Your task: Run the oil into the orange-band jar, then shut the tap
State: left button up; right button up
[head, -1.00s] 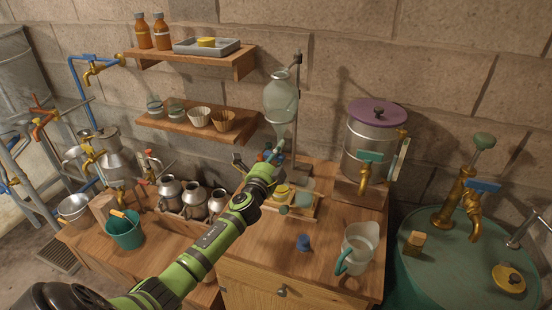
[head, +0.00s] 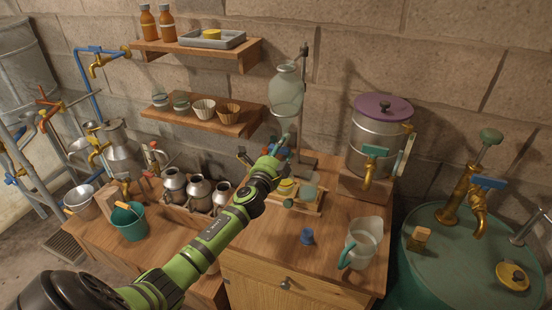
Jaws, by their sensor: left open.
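The clear glass oil vessel (head: 286,92) hangs on a stand (head: 303,62) above the bench, and its neck narrows downward. My left gripper (head: 283,142) is open just under the vessel, at the height of its outlet. The gripper covers the tap, so its setting and any contact cannot be told. Below and to the right, a small clear jar (head: 308,191) stands on a wooden tray (head: 313,210) beside a yellow-topped item (head: 286,187). I cannot make out an orange band on any jar. No oil stream is visible. My right gripper is not in view.
A steel urn (head: 377,140) with a brass tap stands right. Several metal cans (head: 198,190) stand left. A shelf (head: 235,124) with small jars and cups is left of the vessel.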

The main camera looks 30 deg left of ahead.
pick_arm(q)
jog(key=v, duration=1.2)
jog(key=shift+a, duration=0.1)
